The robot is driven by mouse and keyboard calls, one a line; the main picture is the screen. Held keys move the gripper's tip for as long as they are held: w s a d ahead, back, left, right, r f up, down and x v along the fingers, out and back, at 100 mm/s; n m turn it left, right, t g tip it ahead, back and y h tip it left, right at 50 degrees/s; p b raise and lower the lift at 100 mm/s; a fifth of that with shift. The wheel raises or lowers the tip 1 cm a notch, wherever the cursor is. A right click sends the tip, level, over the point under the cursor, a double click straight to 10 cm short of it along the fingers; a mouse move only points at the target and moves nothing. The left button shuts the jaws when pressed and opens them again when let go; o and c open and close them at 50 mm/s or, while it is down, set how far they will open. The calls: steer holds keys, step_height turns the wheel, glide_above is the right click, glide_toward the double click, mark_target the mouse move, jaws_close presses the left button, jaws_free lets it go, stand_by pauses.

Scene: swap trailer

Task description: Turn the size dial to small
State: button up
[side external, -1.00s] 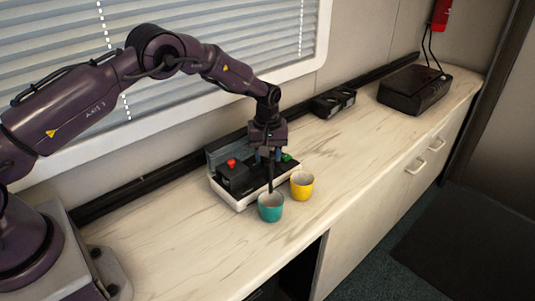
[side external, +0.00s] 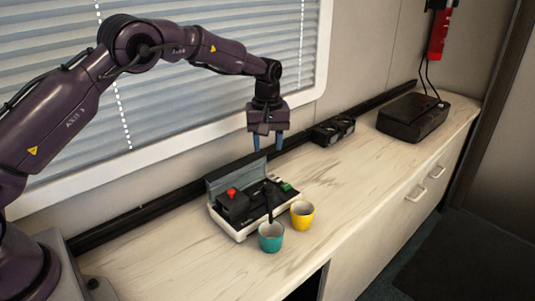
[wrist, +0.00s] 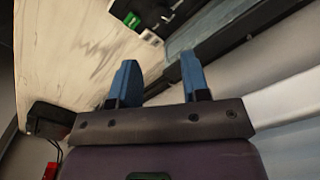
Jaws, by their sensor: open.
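The machine (side external: 240,234), with a white base and a black top, sits on the counter. It carries a red knob (side external: 232,191), a green part (side external: 286,187) and a black upright lever or spout (side external: 268,200). Which part is the size dial is too small to tell. My gripper (side external: 268,143) is open and empty, above and behind the machine's right side, touching nothing. In the wrist view my gripper (wrist: 160,82) shows two blue fingers spread apart, and the green part (wrist: 152,38) shows beyond them. The machine is partly cut off there.
A teal cup (side external: 271,237) and a yellow cup (side external: 302,215) stand at the machine's front. A black twin-topped object (side external: 334,131) and a black box (side external: 413,117) stand farther right. The window blind (side external: 210,90) is behind. The counter's left part (side external: 165,245) is clear.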

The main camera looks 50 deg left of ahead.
steer(key=shift+d+r, duration=0.1)
step_height(320, 180, down, 13)
steer(key=n, duration=0.4)
steer(key=shift+n, duration=0.3)
stand_by(0.4)
